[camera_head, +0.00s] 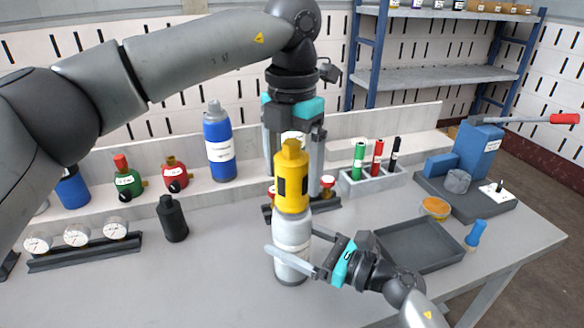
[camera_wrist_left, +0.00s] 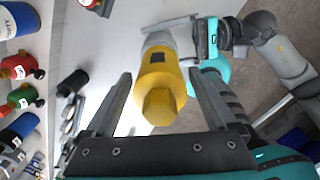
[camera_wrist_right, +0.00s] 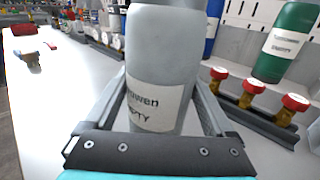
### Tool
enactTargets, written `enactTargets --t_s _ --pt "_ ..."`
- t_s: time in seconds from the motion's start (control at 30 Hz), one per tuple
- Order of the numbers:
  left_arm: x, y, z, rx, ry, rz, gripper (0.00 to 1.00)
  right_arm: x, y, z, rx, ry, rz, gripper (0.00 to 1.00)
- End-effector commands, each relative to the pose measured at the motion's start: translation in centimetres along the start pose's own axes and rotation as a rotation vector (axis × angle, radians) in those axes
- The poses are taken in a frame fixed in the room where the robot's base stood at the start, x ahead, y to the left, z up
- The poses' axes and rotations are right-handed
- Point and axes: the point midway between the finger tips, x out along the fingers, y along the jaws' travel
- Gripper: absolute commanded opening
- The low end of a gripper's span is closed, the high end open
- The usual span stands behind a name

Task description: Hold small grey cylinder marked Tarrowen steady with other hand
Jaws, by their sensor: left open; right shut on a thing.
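The small grey cylinder (camera_head: 292,238) stands upright on the bench with a yellow cap (camera_head: 292,180) over its top. In the right wrist view the cylinder (camera_wrist_right: 160,60) shows a white label, partly readable as "...owen" and "EMPTY". My right gripper (camera_head: 292,262) is shut on the cylinder's body, low down, with one finger on each side. My left gripper (camera_head: 295,165) is open above, pointing down, with its fingers on either side of the yellow cap. In the left wrist view the cap (camera_wrist_left: 160,85) lies between the open fingers, apart from both.
A black cylinder (camera_head: 172,218) and a gauge rack (camera_head: 85,250) stand left. A blue cylinder (camera_head: 220,150) and red and green regulators are behind. A marker holder (camera_head: 372,180), a grey tray (camera_head: 425,245) and a blue press (camera_head: 478,150) are right. The front left bench is clear.

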Motion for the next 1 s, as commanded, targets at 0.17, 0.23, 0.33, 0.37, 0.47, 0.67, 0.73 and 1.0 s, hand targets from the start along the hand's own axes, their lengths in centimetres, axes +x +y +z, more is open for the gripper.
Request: enactTargets --t_s 0.17,0.23,0.33,0.37,0.47,0.67,0.73,1.0 --pt "0.01 -0.02 0.00 0.003 0.000 0.000 0.90 -0.01 0.01 -0.05 0.001 0.001 0.000 0.22" --pt "0.01 -0.01 0.00 0.003 0.000 0.000 0.90 -0.01 0.01 -0.05 0.001 0.001 0.000 0.22" --pt "0.01 -0.02 0.00 0.032 0.000 0.000 0.90 -0.01 0.01 -0.05 0.001 0.001 0.000 0.22" --pt "0.01 -0.01 0.00 0.055 0.000 0.000 0.90 -0.01 0.01 -0.05 0.001 0.001 0.000 0.22" --pt "0.01 -0.02 0.00 0.160 0.000 0.000 0.90 -0.01 0.01 -0.05 0.001 0.001 0.000 0.22" --pt "0.02 -0.02 0.00 0.385 0.000 0.000 0.90 -0.01 0.01 -0.05 0.001 0.001 0.000 0.22" --pt "0.01 -0.02 0.00 0.449 0.000 0.000 0.90 -0.01 0.01 -0.05 0.001 0.001 0.000 0.22" --pt "0.01 -0.02 0.00 0.528 0.000 0.000 0.90 -0.01 0.01 -0.05 0.001 0.001 0.000 0.22"
